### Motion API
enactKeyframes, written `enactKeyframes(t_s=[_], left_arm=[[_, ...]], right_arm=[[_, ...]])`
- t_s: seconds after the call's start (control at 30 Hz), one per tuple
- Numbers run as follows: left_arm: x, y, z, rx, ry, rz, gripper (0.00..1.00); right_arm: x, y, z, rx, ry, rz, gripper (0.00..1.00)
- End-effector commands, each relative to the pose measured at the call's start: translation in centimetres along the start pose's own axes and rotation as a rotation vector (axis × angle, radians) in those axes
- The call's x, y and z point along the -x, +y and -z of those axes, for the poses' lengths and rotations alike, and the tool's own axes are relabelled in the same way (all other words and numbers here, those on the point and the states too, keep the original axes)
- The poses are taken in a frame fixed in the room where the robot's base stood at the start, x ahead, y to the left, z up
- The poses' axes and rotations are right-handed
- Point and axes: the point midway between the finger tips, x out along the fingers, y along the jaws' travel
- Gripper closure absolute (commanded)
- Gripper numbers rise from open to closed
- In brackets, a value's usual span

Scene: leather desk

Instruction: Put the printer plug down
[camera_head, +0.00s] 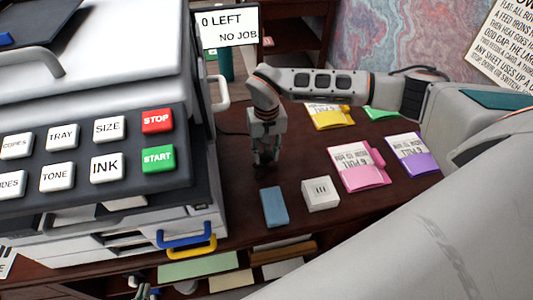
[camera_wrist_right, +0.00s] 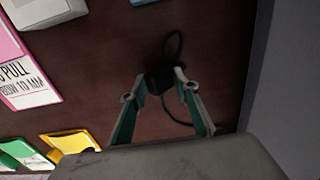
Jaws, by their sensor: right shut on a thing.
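My right gripper (camera_head: 266,158) points down over the dark desk, just right of the printer. In the right wrist view its two teal-lined fingers (camera_wrist_right: 163,88) are shut on the black printer plug (camera_wrist_right: 158,78). A thin black cable loops out from the plug over the desk top. In the head view the plug is dark and mostly hidden at the fingertips, so I cannot tell if it touches the desk. Part of my left gripper (camera_head: 146,291) shows low at the bottom edge, below the desk's front; its fingers are too small and cut off to judge.
The printer (camera_head: 90,120) fills the left side, its screen (camera_head: 228,26) reading "0 LEFT, NO JOB". A blue block (camera_head: 274,207) and a white block (camera_head: 320,194) lie in front of the gripper. Pink (camera_head: 360,167), purple (camera_head: 413,154), yellow (camera_head: 329,116) and green (camera_head: 380,114) packets lie right.

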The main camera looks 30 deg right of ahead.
Motion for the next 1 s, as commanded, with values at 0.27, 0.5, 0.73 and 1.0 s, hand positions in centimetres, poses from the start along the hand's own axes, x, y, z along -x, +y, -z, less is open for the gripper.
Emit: enactKeyframes(t_s=[0.27, 0.5, 0.73, 1.0], left_arm=[[-0.1, 0.0, -0.2, 0.0, 0.0, 0.0, 1.0], [-0.2, 0.0, -0.3, 0.0, 0.0, 0.0, 1.0], [-0.2, 0.0, -0.3, 0.0, 0.0, 0.0, 1.0], [-0.2, 0.0, -0.3, 0.0, 0.0, 0.0, 1.0]], right_arm=[[-0.6, 0.0, -0.2, 0.002, -0.003, -0.001, 1.0], [-1.3, 0.0, -0.2, 0.003, -0.004, -0.001, 1.0], [-1.3, -0.1, -0.2, 0.003, -0.005, -0.001, 0.53], [-1.3, 0.0, -0.2, 0.002, -0.004, -0.001, 0.53]])
